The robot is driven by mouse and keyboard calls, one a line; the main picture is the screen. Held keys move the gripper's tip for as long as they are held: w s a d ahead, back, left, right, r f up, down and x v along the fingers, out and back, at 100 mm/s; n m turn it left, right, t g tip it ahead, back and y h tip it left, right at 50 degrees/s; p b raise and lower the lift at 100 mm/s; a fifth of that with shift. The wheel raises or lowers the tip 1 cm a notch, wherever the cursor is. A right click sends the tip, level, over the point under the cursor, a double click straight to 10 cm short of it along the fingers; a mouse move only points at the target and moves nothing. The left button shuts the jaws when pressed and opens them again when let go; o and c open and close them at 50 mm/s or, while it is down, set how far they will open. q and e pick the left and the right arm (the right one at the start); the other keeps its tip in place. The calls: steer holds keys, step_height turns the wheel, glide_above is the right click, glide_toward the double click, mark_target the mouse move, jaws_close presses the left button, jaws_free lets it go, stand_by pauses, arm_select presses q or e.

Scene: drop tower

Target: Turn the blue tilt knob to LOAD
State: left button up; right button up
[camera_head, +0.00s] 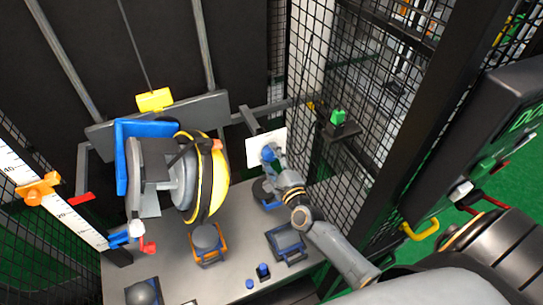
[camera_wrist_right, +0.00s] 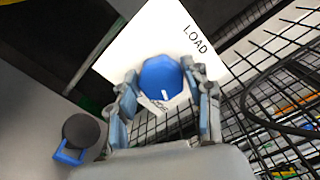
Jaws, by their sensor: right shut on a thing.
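The blue tilt knob (camera_wrist_right: 160,77) sits on a white plate (camera_wrist_right: 150,35) that carries the printed word LOAD at its upper right. The fingers of my right gripper (camera_wrist_right: 166,98) stand on both sides of the knob and are shut on it. A short white mark shows on the knob's face; a second label below it is partly hidden and I cannot read it surely. In the head view the white plate (camera_head: 253,150) stands upright at the back of the bench, and my right gripper (camera_head: 270,157) covers much of the knob. My left gripper is not in view.
A yellow and black drum-like part (camera_head: 212,180) with a blue bracket (camera_head: 121,160) stands left of the knob. Several weights with handles, one blue-framed (camera_head: 287,242), lie on the grey bench (camera_head: 235,245). Black wire mesh (camera_head: 345,180) rises close on the right.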

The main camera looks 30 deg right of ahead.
steer(key=n+p, duration=0.1)
steer(key=n, duration=0.5)
steer(key=shift+f, duration=0.2)
steer(key=n+p, duration=0.1)
steer(key=n, duration=0.5)
steer(key=shift+f, duration=0.1)
steer(key=n+p, duration=0.1)
steer(key=n, duration=0.4)
steer(key=shift+f, duration=0.15)
steer(key=n, duration=0.6)
steer(key=shift+d+f+p, duration=0.15)
steer(key=shift+d+p, duration=0.05)
steer(key=shift+p, duration=0.15)
steer(key=o, duration=1)
steer(key=shift+o, duration=0.6)
